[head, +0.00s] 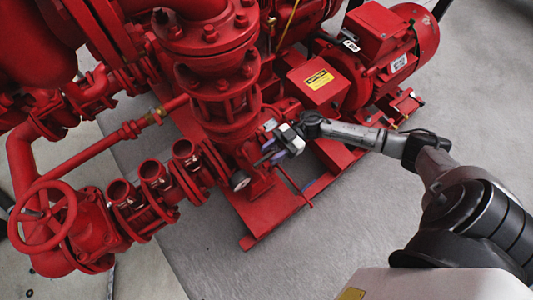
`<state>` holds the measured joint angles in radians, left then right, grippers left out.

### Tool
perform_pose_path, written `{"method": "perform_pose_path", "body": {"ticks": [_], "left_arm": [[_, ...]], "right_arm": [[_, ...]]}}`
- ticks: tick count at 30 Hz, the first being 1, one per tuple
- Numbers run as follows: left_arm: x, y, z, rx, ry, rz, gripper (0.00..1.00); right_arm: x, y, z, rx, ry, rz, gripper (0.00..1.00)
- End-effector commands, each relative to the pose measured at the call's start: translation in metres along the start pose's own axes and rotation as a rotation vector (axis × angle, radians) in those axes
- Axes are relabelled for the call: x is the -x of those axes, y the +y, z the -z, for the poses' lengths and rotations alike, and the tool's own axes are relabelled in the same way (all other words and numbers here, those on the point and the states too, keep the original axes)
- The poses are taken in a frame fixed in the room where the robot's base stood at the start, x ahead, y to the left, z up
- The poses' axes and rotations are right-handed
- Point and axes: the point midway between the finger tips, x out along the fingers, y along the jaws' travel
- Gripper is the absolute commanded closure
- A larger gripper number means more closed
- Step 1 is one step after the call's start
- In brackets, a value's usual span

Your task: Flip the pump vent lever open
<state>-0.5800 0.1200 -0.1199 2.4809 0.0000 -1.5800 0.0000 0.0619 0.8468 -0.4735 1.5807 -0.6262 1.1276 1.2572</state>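My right gripper (266,152) reaches in from the right, just to the right of the lower body of the red pump (228,105). Its two dark, purplish fingers look spread apart, and I see nothing between them. A small pale metal part (270,125) shows just above the fingers; I cannot tell if it is the vent lever. The lever is not clearly made out, being very small or behind the gripper. My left gripper is not in view.
A red motor (385,45) and a red box with a yellow label (318,78) stand behind my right forearm. Red pipes, a brass fitting (157,115) and a red handwheel (42,215) fill the left. The grey floor (300,245) in front is clear.

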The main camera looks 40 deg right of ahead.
Motion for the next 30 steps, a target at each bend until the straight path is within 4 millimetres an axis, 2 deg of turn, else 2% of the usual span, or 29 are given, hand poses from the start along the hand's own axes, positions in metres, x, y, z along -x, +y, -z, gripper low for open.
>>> {"method": "perform_pose_path", "body": {"ticks": [7,18,30], "left_arm": [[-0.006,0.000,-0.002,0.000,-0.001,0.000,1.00],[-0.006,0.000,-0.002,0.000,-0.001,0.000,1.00],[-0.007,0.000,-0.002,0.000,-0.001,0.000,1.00]], "right_arm": [[-0.017,0.000,0.000,0.000,0.002,0.000,0.62],[-0.019,0.000,0.000,0.000,0.001,0.000,0.63],[-0.019,0.000,0.000,0.000,0.001,0.000,1.00]]}}
